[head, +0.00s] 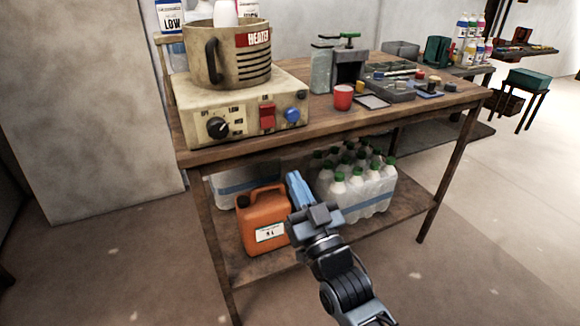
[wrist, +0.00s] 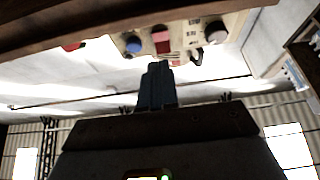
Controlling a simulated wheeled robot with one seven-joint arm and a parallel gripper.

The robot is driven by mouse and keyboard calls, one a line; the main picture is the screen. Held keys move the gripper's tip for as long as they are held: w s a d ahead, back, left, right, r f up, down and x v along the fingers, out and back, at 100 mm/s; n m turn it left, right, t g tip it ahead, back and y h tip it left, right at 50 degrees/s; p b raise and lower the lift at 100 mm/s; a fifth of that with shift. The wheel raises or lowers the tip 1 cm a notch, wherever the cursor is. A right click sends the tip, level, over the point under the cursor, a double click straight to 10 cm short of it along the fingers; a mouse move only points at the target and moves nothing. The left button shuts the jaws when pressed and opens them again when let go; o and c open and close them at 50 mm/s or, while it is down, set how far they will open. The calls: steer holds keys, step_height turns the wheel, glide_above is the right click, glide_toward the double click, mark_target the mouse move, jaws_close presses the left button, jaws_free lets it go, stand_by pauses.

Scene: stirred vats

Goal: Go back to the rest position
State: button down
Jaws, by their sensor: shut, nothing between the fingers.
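My gripper (head: 297,186) is shut and empty. In the head view it is in front of the wooden table, below the level of the tabletop, with its blue fingers pointing up and a little left. The orange canister (head: 262,222) on the lower shelf shows just left of it, and the pack of bottles (head: 362,192) shows to its right. I cannot tell the exact gap to the table edge.
The wooden table (head: 185,156) carries the heater base (head: 240,108) with a beige pot (head: 228,60) on it, a red cup (head: 343,97) and several small tools. A table leg (head: 440,190) stands at right. The floor (head: 480,270) to the right is clear.

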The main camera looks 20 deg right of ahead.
steer(key=shift+s+f, duration=0.3)
steer(key=shift+s, duration=0.15)
steer(key=s+f+g, duration=0.3)
steer(key=s+f, duration=0.1)
steer(key=s, duration=1.2)
steer(key=s+f+g, duration=0.2)
steer(key=s+f, duration=0.1)
steer(key=s, duration=1.2)
steer(key=s+r+g, duration=0.3)
steer(key=s+r, duration=0.1)
steer(key=s, duration=0.7)
step_height(320, 180, up, 13)
steer(key=p, duration=1.2)
steer(key=shift+f, duration=0.15)
steer(key=c, duration=1.9)
jaws_free()
steer(key=shift+d, duration=0.1)
